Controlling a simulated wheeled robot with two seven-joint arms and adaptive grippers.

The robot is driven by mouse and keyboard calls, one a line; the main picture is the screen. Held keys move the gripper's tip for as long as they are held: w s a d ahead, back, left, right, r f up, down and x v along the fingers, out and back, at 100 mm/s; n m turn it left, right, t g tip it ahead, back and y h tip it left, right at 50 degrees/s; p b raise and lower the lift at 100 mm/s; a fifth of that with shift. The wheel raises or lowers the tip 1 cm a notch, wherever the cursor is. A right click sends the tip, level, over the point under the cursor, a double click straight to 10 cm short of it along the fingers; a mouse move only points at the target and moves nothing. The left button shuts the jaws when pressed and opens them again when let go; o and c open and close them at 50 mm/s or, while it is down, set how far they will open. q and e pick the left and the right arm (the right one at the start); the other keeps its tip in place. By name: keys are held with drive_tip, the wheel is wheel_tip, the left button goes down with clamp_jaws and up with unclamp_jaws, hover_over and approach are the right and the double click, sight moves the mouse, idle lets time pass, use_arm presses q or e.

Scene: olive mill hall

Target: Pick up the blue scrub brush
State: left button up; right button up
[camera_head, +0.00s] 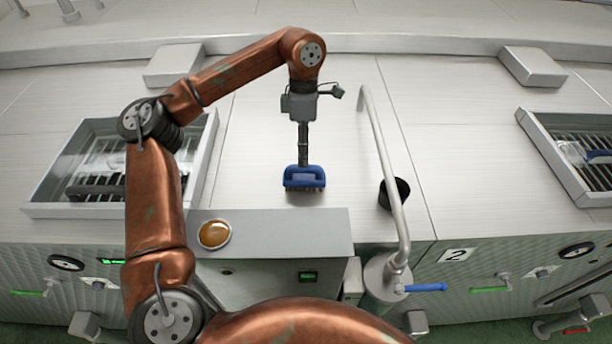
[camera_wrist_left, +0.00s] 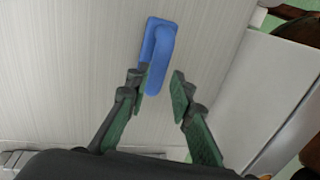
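The blue scrub brush (camera_head: 304,179) is on the pale top of the machine, just behind the grey control box, with its dark bristles down. In the left wrist view the brush (camera_wrist_left: 159,48) has a looped blue handle whose near end reaches between the fingertips. My left gripper (camera_head: 303,160) points down at the brush in the head view and hides part of its top. In the left wrist view my left gripper (camera_wrist_left: 158,88) is open, one green-padded finger on each side of the handle, with a gap at the right finger. My right gripper does not show.
A curved metal pipe (camera_head: 384,170) rises just right of the brush, with a black cup (camera_head: 394,193) beside it. The grey control box (camera_head: 275,233) with an amber dome (camera_head: 214,234) lies in front. Grated openings sit at both sides. The top behind the brush is clear.

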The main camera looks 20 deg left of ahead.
sight(304, 177)
use_arm(q)
drive_tip(key=f, duration=0.1)
drive_tip(key=f+p, duration=0.1)
drive_tip(key=f, duration=0.1)
drive_tip(key=f+p, duration=0.1)
drive_tip(key=shift+s+d+f, duration=0.2)
drive_tip(key=shift+s, duration=0.05)
drive_tip(key=shift+s+f, duration=0.1)
drive_tip(key=shift+f, duration=0.3)
clamp_jaws()
